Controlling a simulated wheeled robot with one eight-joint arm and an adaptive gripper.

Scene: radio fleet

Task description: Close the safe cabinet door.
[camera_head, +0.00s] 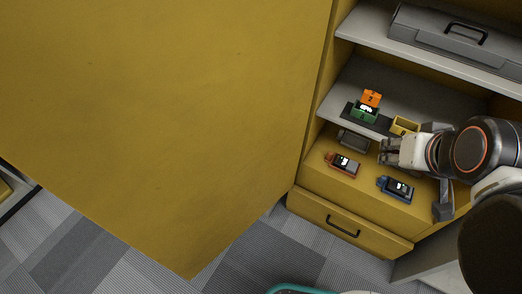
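The safe cabinet door (165,110) is a large yellow panel filling the left of the head view. It stands open, its right edge along the cabinet's left side. The yellow cabinet (313,190) is at the right, its shelves uncovered.
Orange (343,163) and blue (397,188) radios lie on the lower level, above a drawer (345,226) with a black handle. A green and orange device (365,108) and a small yellow box (404,125) are on the middle shelf. A grey case (450,45) lies above. Carpet (90,250) shows below the door.

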